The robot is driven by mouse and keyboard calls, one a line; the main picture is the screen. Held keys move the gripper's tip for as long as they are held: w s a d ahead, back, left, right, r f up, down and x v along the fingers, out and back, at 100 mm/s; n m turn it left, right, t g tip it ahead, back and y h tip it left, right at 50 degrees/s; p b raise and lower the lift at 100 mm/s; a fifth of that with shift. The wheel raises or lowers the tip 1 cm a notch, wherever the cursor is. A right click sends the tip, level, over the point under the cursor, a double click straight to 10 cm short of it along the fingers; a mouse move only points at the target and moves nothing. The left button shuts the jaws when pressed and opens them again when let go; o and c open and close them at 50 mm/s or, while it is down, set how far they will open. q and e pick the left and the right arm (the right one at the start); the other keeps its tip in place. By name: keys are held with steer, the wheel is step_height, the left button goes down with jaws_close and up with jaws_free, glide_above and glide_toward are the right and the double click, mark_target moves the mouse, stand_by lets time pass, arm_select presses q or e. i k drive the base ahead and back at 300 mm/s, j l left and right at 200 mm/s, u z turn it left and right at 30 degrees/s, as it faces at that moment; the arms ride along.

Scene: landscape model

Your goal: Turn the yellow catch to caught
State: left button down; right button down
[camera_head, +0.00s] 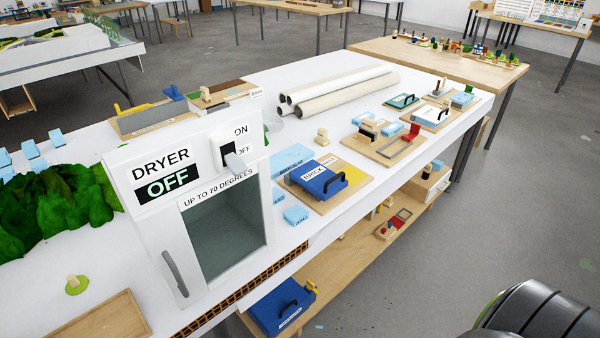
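I cannot make out for sure which thing is the yellow catch. A long yellow piece (133,108) lies on a grey-topped block behind the dryer. A small yellow piece (311,286) shows at the edge of a blue box (280,305) with a black handle on the low shelf. Both are too small to tell whether they are caught. Neither of my grippers is in view. A dark rounded part at the bottom right looks like my own arm.
A white dryer (140,225) reading OFF stands at the near table edge. A blue block with a black handle (318,180) sits on a board to its right. Pale rolls (345,88) lie behind. Wooden shelf (355,262) runs below; grey floor is clear at right.

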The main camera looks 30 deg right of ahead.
mark_target(310, 286)
steer(key=z, duration=1.15)
